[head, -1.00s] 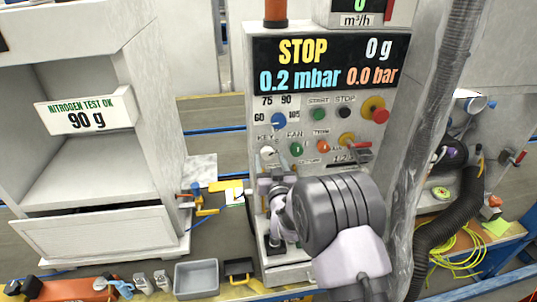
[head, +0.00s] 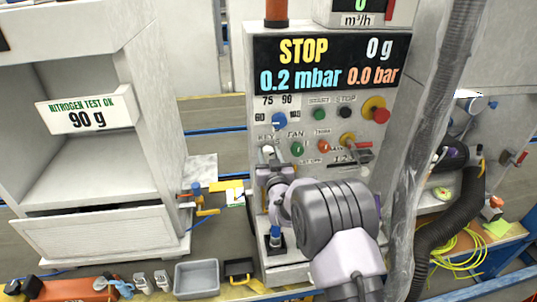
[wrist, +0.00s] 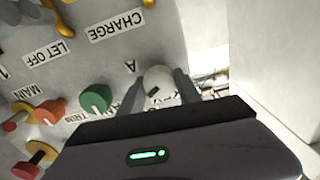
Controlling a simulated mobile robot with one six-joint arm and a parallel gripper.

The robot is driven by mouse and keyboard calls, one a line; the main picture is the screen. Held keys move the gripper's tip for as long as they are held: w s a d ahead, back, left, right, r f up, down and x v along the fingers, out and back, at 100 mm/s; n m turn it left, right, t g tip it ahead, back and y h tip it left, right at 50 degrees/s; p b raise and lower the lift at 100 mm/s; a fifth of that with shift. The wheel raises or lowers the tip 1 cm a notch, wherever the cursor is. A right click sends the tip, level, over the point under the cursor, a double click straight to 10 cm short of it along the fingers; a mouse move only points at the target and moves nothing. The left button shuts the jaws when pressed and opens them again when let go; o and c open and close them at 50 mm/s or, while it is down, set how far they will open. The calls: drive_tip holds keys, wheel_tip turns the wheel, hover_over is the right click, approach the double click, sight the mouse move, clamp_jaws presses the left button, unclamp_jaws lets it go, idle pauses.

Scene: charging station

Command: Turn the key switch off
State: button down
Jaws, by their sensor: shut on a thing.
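The key switch (head: 267,150) is a pale round knob at the left of the panel, below the blue selector, partly hidden by my gripper (head: 269,163) in the head view. In the wrist view the white key switch (wrist: 158,84) sits between the two grey fingers of my gripper (wrist: 156,92). The fingers are shut on it, one on each side. A dark slot shows on its face. The exact angle of the key is hard to read.
A green fan knob (head: 297,149) and an orange knob (head: 323,146) sit to the right. A red emergency button (head: 375,109) is at the upper right. A translucent hose (head: 432,120) hangs at the panel's right side.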

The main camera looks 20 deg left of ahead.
drive_tip(key=shift+f+b, duration=0.15)
drive_tip(key=shift+b, duration=0.25)
drive_tip(key=shift+f+n+b, duration=0.1)
drive_tip(key=shift+n+b, duration=0.7)
drive_tip(key=shift+b, duration=0.1)
drive_tip(key=n+b, duration=0.3)
drive_tip(key=b, duration=0.1)
drive_tip(key=n+b, duration=0.3)
drive_tip(key=shift+a+n+b, duration=0.1)
drive_tip(key=shift+n+b, duration=0.3)
drive_tip(key=shift+s+n+b, duration=0.1)
drive_tip(key=shift+n+b, duration=1)
drive_tip(key=shift+n, duration=0.8)
drive_tip(key=c, duration=0.9)
unclamp_jaws()
drive_tip(key=shift+o, duration=0.2)
drive_tip(key=shift+r, duration=0.2)
